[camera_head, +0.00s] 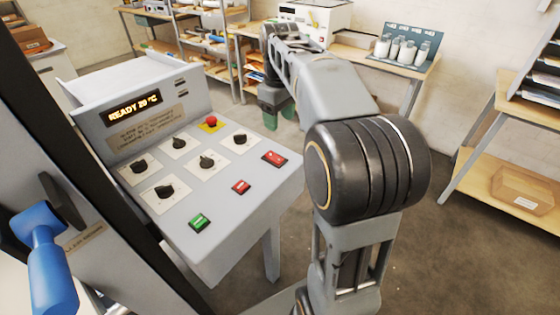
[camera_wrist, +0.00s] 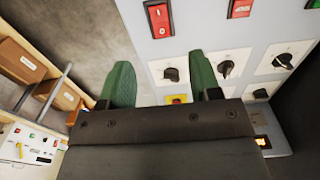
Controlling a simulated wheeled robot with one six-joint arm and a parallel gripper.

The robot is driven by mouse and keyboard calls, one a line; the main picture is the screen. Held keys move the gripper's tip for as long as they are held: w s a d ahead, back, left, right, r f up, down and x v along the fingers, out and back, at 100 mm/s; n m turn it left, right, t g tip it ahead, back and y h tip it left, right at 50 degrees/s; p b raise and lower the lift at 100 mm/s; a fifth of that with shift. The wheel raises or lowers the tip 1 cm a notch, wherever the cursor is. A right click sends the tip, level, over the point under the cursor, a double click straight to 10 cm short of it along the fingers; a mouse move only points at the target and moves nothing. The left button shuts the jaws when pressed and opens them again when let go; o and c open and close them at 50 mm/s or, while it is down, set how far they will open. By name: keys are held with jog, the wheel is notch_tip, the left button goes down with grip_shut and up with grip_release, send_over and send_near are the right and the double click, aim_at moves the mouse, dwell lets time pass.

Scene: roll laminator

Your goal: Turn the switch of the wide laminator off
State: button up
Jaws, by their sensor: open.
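A grey control panel (camera_head: 215,190) of a large machine fills the left of the head view. It carries two red rocker switches, one near the right edge (camera_head: 275,158) and one lower (camera_head: 241,187), plus a green one (camera_head: 200,222). In the wrist view a red rocker (camera_wrist: 160,18) lies above the gap between the fingers, with another red one (camera_wrist: 240,8) to its right. My gripper (camera_wrist: 163,82) is open and empty, its green fingers apart; in the head view it shows (camera_head: 278,108) beyond the panel's far right corner. No legible label says which machine is the wide one.
The panel has several black knobs (camera_head: 207,162), a red mushroom button (camera_head: 211,122) and a lit display (camera_head: 134,107) reading "READY 20 °C". A white machine (camera_head: 318,16) stands on a back bench. A blue handle (camera_head: 48,262) is at lower left. Open floor (camera_head: 425,215) lies right.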

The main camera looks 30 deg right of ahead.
aim_at(280, 160)
jog(key=f, duration=1.3)
jog(key=shift+w+d+f+b, duration=0.15)
jog(key=shift+w+f+b, duration=0.05)
jog(key=shift+f+b, duration=0.2)
jog(key=c, duration=0.9)
jog(key=r+g+p, duration=0.1)
jog(key=p, duration=0.1)
jog(key=shift+w+p, duration=0.1)
jog(key=shift+p, duration=0.2)
jog(key=shift+w+r+g+h+p, duration=0.1)
jog(key=shift+g+h+p, duration=0.2)
jog(key=shift+p, duration=0.5)
jog(key=g+p, duration=0.1)
jog(key=p, duration=0.2)
jog(key=shift+w+f+g+h, duration=0.2)
jog(key=shift+g+h, duration=0.2)
